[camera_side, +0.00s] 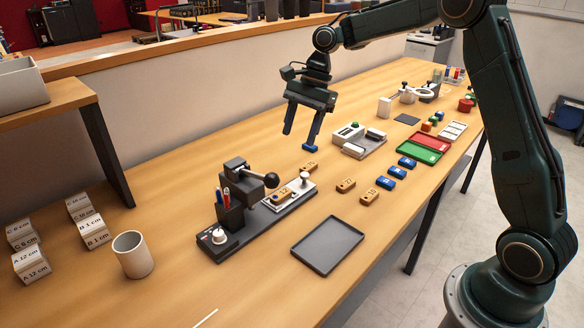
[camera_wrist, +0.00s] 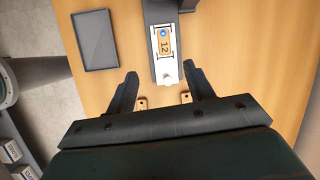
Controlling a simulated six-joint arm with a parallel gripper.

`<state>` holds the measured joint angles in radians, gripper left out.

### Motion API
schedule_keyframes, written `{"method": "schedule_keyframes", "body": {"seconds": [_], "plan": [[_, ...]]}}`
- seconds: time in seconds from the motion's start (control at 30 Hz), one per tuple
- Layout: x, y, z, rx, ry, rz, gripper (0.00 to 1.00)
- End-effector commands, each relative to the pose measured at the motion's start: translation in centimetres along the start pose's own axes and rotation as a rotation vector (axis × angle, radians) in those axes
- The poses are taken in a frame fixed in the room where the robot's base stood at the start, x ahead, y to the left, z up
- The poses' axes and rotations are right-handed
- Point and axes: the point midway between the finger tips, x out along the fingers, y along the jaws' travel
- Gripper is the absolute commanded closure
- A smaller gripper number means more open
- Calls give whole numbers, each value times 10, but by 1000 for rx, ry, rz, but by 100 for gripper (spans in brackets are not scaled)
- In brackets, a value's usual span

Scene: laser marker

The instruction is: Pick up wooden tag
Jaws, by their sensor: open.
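Three small wooden tags lie loose on the table in the side view: one near the marker (camera_side: 310,167), one in the middle (camera_side: 345,186) and one nearer the front edge (camera_side: 369,196). Another wooden tag (camera_side: 282,195) lies on the laser marker's plate; in the wrist view this tag (camera_wrist: 164,42) reads 12. My gripper (camera_side: 299,139) is open and empty, above the table behind the loose tags.
The dark laser marker (camera_side: 245,220) stands in front, with a grey tray (camera_side: 328,245) to its right. A grey cup (camera_side: 132,254) and labelled blocks are at left.

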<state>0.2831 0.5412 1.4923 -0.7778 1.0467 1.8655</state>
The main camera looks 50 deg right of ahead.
Motion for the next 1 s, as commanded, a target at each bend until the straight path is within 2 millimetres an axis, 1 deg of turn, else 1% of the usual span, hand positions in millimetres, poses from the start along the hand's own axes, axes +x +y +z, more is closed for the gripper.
{"method": "schedule_keyframes", "body": {"seconds": [0.03,0.1,0.23,0.53,0.67,0.77,1.0], "plan": [[7,-4,-7,33,-9,10,47],[13,-8,-13,70,-19,19,47],[19,-11,-19,112,-28,29,47],[23,-12,-20,124,-31,32,47],[31,-11,-19,124,-33,34,47],[42,-11,-19,124,-33,35,47],[78,-9,-17,123,-32,35,47]]}}
